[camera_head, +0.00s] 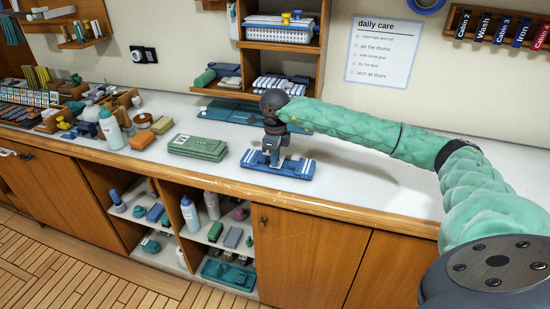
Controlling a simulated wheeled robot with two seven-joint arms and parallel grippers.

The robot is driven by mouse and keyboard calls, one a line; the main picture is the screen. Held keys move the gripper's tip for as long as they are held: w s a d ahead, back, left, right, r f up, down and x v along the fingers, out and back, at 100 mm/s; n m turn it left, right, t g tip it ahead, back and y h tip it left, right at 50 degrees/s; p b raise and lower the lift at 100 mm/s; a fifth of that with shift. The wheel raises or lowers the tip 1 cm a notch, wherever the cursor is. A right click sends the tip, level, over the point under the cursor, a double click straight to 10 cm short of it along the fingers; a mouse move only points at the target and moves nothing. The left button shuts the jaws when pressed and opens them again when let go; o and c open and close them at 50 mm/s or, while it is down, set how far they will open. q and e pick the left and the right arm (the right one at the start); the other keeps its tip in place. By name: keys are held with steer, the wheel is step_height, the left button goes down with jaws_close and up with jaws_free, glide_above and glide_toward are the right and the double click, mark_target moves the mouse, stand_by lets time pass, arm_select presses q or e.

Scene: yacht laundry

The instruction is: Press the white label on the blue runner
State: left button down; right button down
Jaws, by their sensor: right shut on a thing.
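My right gripper (272,158) points down at the front of the white counter. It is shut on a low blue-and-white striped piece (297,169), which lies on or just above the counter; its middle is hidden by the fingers. I cannot make out a white label for certain. My left gripper is not in view.
A stack of green folded cloths (198,147) lies left of my right gripper. A white-blue bottle (111,130) and trays of small items stand further left. Shelves (282,47) rise behind. The counter (362,175) is clear to the right, under my arm.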

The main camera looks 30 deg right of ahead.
steer(key=shift+f+b, duration=0.5)
steer(key=shift+f, duration=0.05)
stand_by(0.8)
stand_by(0.4)
steer(key=c, duration=1.8)
jaws_free()
steer(key=shift+o, duration=0.2)
steer(key=shift+r, duration=0.1)
steer(key=shift+r, duration=1.4)
